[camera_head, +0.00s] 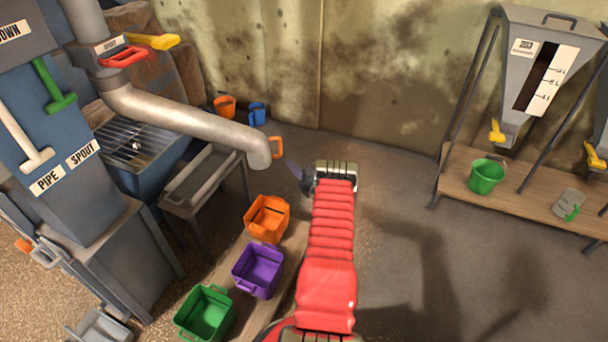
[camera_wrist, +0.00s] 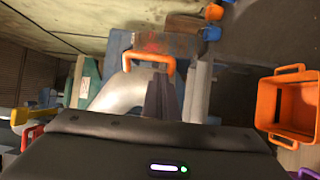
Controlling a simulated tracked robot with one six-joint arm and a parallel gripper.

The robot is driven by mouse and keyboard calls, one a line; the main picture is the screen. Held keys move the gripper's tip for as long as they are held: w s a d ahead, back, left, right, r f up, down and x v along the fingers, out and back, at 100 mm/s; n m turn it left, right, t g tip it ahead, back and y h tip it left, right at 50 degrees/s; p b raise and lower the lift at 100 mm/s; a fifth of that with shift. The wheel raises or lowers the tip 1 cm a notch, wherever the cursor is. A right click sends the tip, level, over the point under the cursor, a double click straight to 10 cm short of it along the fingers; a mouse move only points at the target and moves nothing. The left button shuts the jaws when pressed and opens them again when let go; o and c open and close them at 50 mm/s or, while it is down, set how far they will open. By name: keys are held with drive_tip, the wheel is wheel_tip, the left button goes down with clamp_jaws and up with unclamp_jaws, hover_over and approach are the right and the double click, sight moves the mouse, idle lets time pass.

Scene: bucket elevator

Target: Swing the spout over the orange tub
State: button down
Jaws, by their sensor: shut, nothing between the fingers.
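The grey spout (camera_head: 190,118) is a bent pipe running from the column at upper left to a downturned end. An orange loop handle (camera_head: 277,146) sits at that end. In the wrist view the handle (camera_wrist: 148,60) stands just beyond my fingertips, with the spout (camera_wrist: 118,95) behind it. The orange tub (camera_head: 266,220) stands on a board, nearer than the spout's end; in the wrist view the tub (camera_wrist: 288,88) is at right. My gripper (camera_head: 291,166) is shut and empty beside the handle. I cannot tell whether it touches the handle.
A purple tub (camera_head: 257,270) and a green tub (camera_head: 204,313) stand in line with the orange one. A grey trough (camera_head: 202,176) lies left of the spout's end. Small orange and blue buckets are by the wall. A hopper bench (camera_head: 530,198) is at right; floor between is clear.

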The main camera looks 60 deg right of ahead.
drive_tip(key=s, duration=0.6)
drive_tip(key=shift+s+a, duration=0.35)
drive_tip(key=shift+s, duration=0.05)
drive_tip(key=shift+f, duration=0.1)
